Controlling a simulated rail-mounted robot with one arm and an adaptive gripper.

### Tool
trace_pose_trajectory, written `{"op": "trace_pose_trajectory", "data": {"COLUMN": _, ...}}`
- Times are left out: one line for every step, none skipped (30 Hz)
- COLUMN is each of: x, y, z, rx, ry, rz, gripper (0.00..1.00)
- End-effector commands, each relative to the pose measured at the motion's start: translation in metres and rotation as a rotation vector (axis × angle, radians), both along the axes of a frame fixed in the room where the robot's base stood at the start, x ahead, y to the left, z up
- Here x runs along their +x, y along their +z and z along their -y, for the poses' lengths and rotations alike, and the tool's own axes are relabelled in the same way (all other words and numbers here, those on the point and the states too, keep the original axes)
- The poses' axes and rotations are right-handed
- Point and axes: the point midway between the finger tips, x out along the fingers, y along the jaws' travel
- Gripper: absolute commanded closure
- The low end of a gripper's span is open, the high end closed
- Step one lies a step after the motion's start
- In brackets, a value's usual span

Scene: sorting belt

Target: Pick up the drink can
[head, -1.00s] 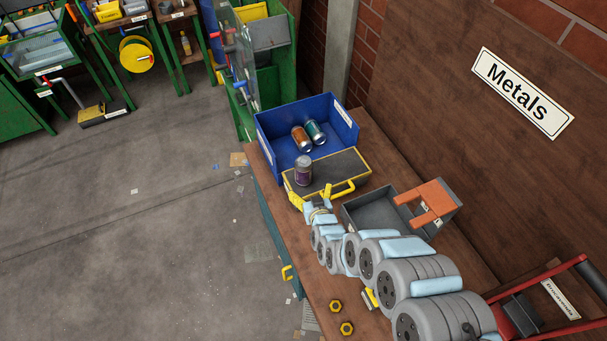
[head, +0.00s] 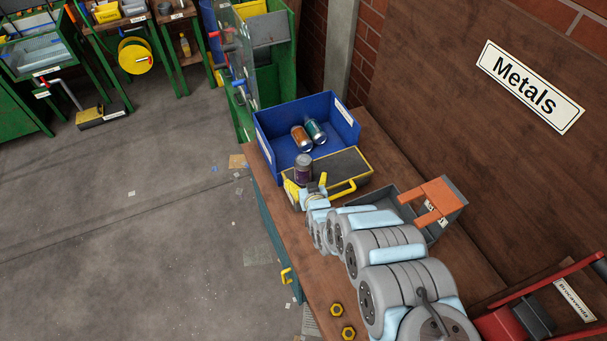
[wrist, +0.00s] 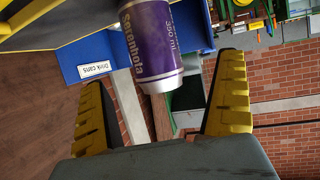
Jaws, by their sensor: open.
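A purple and silver drink can (head: 303,168) stands upright on a dark, yellow-edged block (head: 345,166) in front of the blue bin. In the wrist view the purple can (wrist: 156,45) shows large, with its silver end between and just beyond my fingertips. My gripper (head: 306,189) is at the near side of the can, its yellow fingers spread. In the wrist view my gripper (wrist: 166,70) is open, with one finger on each side and a gap to the can. Whether a finger touches it cannot be told from the head view.
A blue bin (head: 267,122) labelled "Drink cans" in the wrist view holds an orange can (head: 301,138) and a teal can (head: 316,131). A grey tray (head: 400,205) with an orange handle is to the right. Two yellow nuts (head: 337,310) lie near the bench edge.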

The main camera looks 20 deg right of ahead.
Motion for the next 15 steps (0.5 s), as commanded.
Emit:
{"op": "trace_pose_trajectory", "data": {"x": 0.004, "y": -0.005, "z": 0.0, "rx": -0.001, "ry": 0.002, "rz": 0.0, "gripper": 0.0}}
{"op": "trace_pose_trajectory", "data": {"x": 0.005, "y": -0.006, "z": 0.001, "rx": -0.001, "ry": 0.002, "rz": 0.0, "gripper": 0.0}}
{"op": "trace_pose_trajectory", "data": {"x": 0.008, "y": -0.007, "z": 0.0, "rx": -0.001, "ry": 0.003, "rz": -0.001, "gripper": 0.0}}
{"op": "trace_pose_trajectory", "data": {"x": 0.01, "y": -0.008, "z": 0.0, "rx": -0.001, "ry": 0.003, "rz": 0.0, "gripper": 0.0}}
{"op": "trace_pose_trajectory", "data": {"x": 0.011, "y": -0.008, "z": 0.001, "rx": -0.001, "ry": 0.002, "rz": 0.0, "gripper": 0.0}}
{"op": "trace_pose_trajectory", "data": {"x": 0.013, "y": -0.009, "z": 0.002, "rx": -0.001, "ry": 0.002, "rz": 0.0, "gripper": 0.0}}
{"op": "trace_pose_trajectory", "data": {"x": 0.015, "y": -0.009, "z": 0.002, "rx": -0.002, "ry": 0.001, "rz": 0.0, "gripper": 0.0}}
{"op": "trace_pose_trajectory", "data": {"x": 0.016, "y": -0.009, "z": 0.003, "rx": -0.001, "ry": 0.0, "rz": 0.0, "gripper": 0.0}}
{"op": "trace_pose_trajectory", "data": {"x": 0.017, "y": -0.009, "z": 0.003, "rx": -0.001, "ry": 0.0, "rz": 0.0, "gripper": 0.0}}
{"op": "trace_pose_trajectory", "data": {"x": 0.018, "y": -0.009, "z": 0.002, "rx": -0.001, "ry": 0.0, "rz": 0.0, "gripper": 0.0}}
{"op": "trace_pose_trajectory", "data": {"x": 0.019, "y": -0.008, "z": 0.002, "rx": 0.0, "ry": 0.001, "rz": 0.001, "gripper": 0.0}}
{"op": "trace_pose_trajectory", "data": {"x": 0.019, "y": -0.008, "z": 0.003, "rx": 0.0, "ry": 0.0, "rz": 0.001, "gripper": 0.0}}
{"op": "trace_pose_trajectory", "data": {"x": 0.02, "y": -0.008, "z": 0.003, "rx": 0.0, "ry": 0.0, "rz": 0.001, "gripper": 0.0}}
{"op": "trace_pose_trajectory", "data": {"x": 0.02, "y": -0.008, "z": 0.003, "rx": 0.0, "ry": 0.0, "rz": 0.001, "gripper": 0.0}}
{"op": "trace_pose_trajectory", "data": {"x": 0.021, "y": -0.009, "z": 0.004, "rx": 0.0, "ry": 0.0, "rz": 0.001, "gripper": 0.0}}
